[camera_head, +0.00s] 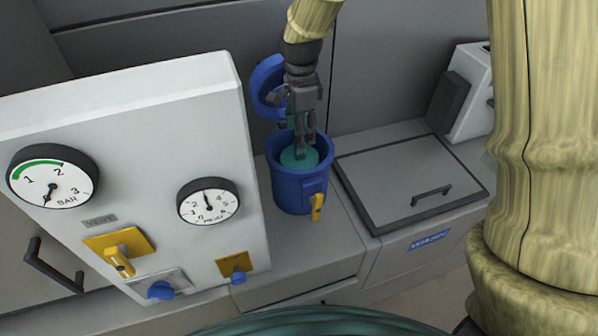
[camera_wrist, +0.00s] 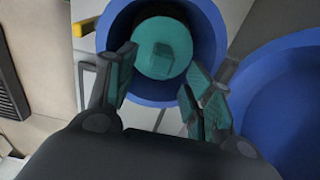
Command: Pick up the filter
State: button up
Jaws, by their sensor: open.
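The filter (camera_wrist: 160,47) is a teal disc with a raised block on top. It sits inside the blue round housing (camera_head: 297,189), and its teal top also shows in the head view (camera_head: 291,160). My gripper (camera_head: 306,148) points down into the housing's mouth, above or at the filter. In the wrist view my gripper (camera_wrist: 165,75) has its two teal-padded fingers spread apart, one on each side of the filter's block and nearer the camera. I cannot tell whether a finger touches the filter. The lower part of the filter is hidden in the housing.
The blue lid (camera_head: 267,88) stands open behind the housing. A yellow valve handle (camera_head: 317,206) sticks out in front. A white gauge panel (camera_head: 130,190) stands close on the left. A closed grey wash hatch (camera_head: 410,175) lies to the right.

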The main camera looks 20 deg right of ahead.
aim_at(306, 157)
jog(key=shift+s+f, duration=0.1)
jog(key=shift+f, duration=0.3)
jog(key=shift+w+f+p, duration=0.2)
jog(key=shift+f+p, duration=0.85)
jog(key=shift+f, duration=1.45)
grip_shut()
